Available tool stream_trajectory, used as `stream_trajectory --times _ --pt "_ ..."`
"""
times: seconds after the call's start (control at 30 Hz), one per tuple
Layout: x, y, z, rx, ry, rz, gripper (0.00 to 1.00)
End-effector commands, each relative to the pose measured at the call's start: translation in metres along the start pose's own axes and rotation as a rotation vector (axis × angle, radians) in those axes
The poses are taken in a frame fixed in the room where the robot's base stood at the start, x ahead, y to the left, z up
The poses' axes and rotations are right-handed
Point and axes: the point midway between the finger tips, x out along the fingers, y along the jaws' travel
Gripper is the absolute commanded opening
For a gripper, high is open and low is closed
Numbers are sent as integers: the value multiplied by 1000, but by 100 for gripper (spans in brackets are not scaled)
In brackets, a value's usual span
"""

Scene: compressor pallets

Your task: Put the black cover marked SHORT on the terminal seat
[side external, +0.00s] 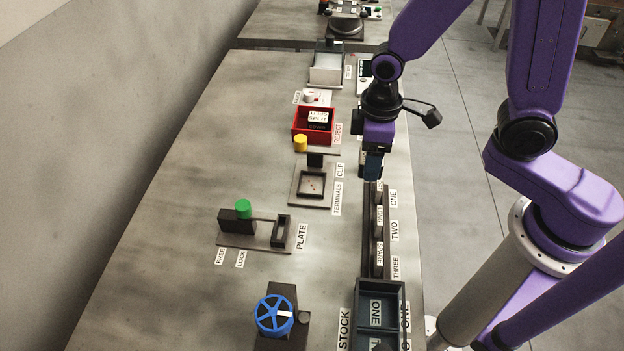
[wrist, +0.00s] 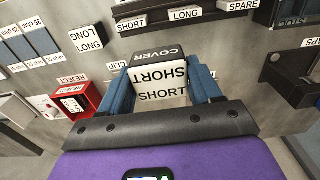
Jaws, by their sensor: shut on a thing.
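My gripper (side external: 372,168) is shut on the black cover marked SHORT (wrist: 160,82), which sits between the two blue fingers in the wrist view. Its white face reads SHORT and its dark edge reads COVER. In the side view my gripper is over the far end of the dark rack (side external: 372,250), near the label ONE; the cover is hardly visible there. The terminal seat (side external: 300,187) is a dark square frame beside the TERMINALS label, left of and nearer the camera than my gripper. It is empty. In the wrist view the held cover and fingers hide most of that area.
The red REJECT box (side external: 298,126) holds a labelled piece, behind the seat. A yellow knob (side external: 300,143) and dark clip block (side external: 315,160) stand at the seat's back edge. The plate fixture with a green knob (side external: 243,209) and the STOCK bin (side external: 361,300) are nearer.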

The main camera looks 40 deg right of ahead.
Motion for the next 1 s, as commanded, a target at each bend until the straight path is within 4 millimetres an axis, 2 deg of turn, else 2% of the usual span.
stream_trajectory --times 0.5,0.8,1.0 --pt "40 35 -79 4 -2 -1 28" --pt "79 47 -107 4 -1 0 28" --pt "90 51 -116 3 0 0 28"
